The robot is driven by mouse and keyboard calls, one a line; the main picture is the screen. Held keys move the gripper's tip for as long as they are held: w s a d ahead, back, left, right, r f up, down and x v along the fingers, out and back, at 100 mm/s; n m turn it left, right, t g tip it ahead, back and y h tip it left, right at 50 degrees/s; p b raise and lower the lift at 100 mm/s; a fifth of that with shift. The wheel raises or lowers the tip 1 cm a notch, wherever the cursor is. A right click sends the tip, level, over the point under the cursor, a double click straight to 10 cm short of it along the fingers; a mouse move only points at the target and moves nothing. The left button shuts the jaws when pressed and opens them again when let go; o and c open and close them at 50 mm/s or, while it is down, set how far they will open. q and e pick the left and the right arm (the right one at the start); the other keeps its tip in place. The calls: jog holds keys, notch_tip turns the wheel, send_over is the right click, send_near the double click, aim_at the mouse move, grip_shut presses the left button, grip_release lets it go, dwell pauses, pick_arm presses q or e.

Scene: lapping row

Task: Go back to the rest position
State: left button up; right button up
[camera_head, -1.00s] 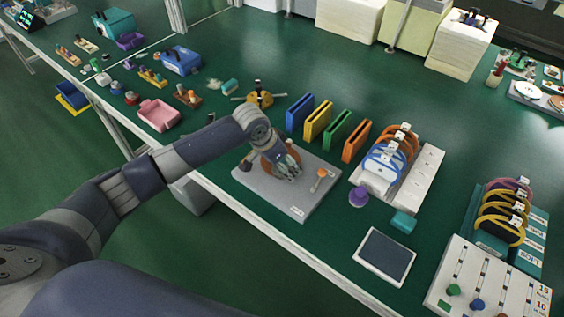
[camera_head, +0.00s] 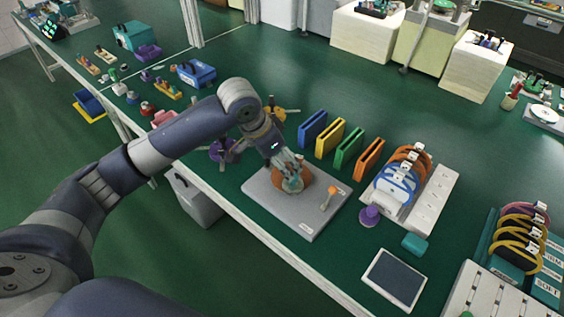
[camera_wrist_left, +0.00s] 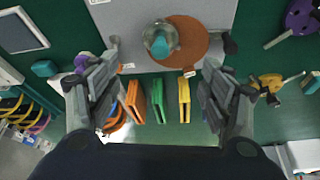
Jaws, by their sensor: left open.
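My left arm comes in from the left in the head view. My right gripper is in neither view.
Blue, yellow, green and orange upright holders (camera_head: 350,150) stand behind the plate. A white rack with coloured loops (camera_head: 440,190), a purple knob (camera_head: 369,215) and a dark tablet (camera_head: 395,276) lie to the right. A purple piece (camera_head: 222,150) sits close beside my forearm.

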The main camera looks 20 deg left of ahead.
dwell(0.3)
pick_arm(q)
jog(key=s+d+f+h, duration=0.1)
jog(key=s+d+f, duration=0.75)
jog(key=s, duration=0.35)
jog(key=s+a+f+n+y, duration=0.25)
jog(key=s+a, duration=0.25)
jog(key=s, duration=0.3)
jog(key=s+a+f+n+y, duration=0.1)
jog(key=s+a+f+n, duration=0.15)
jog(key=s+a, duration=0.4)
jog(key=s+d+f+m+g, duration=0.1)
jog(key=s+f, duration=0.1)
jog(key=f, duration=1.1)
jog(key=s+d+f+g, duration=0.1)
jog(key=s+f, duration=0.1)
jog(key=f, duration=1.1)
jog(key=s+a+f+g, duration=0.1)
jog(key=s+a+f, duration=0.2)
jog(key=s+f, duration=1.3)
